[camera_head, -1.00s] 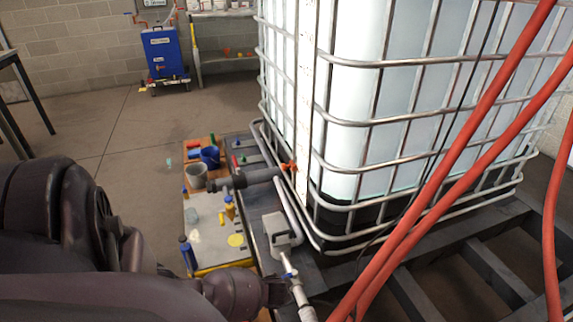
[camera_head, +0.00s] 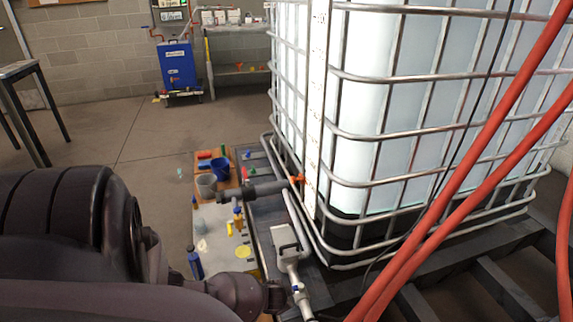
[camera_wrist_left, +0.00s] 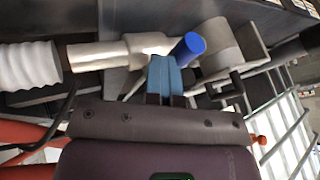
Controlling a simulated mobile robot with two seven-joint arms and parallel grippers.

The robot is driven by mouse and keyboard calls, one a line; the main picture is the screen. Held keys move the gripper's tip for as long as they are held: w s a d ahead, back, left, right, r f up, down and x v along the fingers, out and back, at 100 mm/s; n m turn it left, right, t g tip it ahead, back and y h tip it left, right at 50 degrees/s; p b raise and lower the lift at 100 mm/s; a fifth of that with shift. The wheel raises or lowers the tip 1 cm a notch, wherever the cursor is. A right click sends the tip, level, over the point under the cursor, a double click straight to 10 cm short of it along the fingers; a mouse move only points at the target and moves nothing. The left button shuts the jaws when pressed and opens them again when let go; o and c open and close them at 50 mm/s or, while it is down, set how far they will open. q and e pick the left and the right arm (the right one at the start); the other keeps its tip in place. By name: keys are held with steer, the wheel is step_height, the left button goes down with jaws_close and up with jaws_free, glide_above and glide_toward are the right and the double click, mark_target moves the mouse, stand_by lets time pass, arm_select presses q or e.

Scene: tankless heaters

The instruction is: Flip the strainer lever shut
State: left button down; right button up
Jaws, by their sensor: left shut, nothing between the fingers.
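In the left wrist view my left gripper (camera_wrist_left: 165,78) has its two light blue fingers together and empty. Their tips are right at a silver pipe fitting (camera_wrist_left: 145,45). A blue rounded piece (camera_wrist_left: 187,46), possibly the strainer lever's grip, sticks out just right of the fingertips; I cannot tell whether they touch. In the head view the pipe fitting (camera_head: 293,273) runs down from a grey box-shaped unit (camera_head: 287,238), and a small blue spot shows on it. My left wrist hides the fingers there. My right gripper is not in view.
A caged white tank (camera_head: 350,130) stands on a dark slatted frame at the right. Red hoses (camera_head: 470,140) cross in front of it. Buckets and bottles stand on a low board (camera_head: 215,225) left of the frame.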

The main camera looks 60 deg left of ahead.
arm_select(q)
steer(key=shift+a+r, duration=0.15)
steer(key=shift+a, duration=0.4)
steer(key=d+p+v, duration=0.1)
steer(key=p+v, duration=0.4)
steer(key=v, duration=0.6)
steer(key=shift+p, duration=0.3)
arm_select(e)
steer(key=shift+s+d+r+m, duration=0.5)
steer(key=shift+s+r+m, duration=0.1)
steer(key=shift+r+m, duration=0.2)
arm_select(q)
steer(key=shift+f, duration=0.2)
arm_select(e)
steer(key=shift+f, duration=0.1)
